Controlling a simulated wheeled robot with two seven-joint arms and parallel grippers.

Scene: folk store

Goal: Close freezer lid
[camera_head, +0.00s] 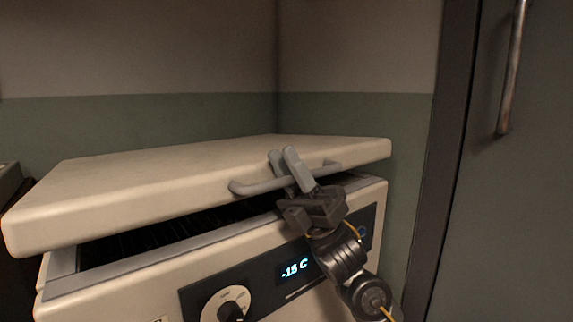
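The white freezer lid (130,190) is partly raised. A dark gap shows between it and the freezer body (160,274), widest at the left front. A grey bar handle (250,187) runs along the lid's front edge. My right gripper (285,159) is at the middle of this handle, its fingers pointing up and the bar passing between them. The fingers are close together and look shut on the handle. They hide part of the bar. My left gripper is out of view.
The freezer front has a dark panel with a dial (227,304) and a lit display (294,269) reading -15 C. Walls stand close behind. A grey door (520,200) with a vertical metal handle (513,70) is at the right. A dark object stands at the far left edge.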

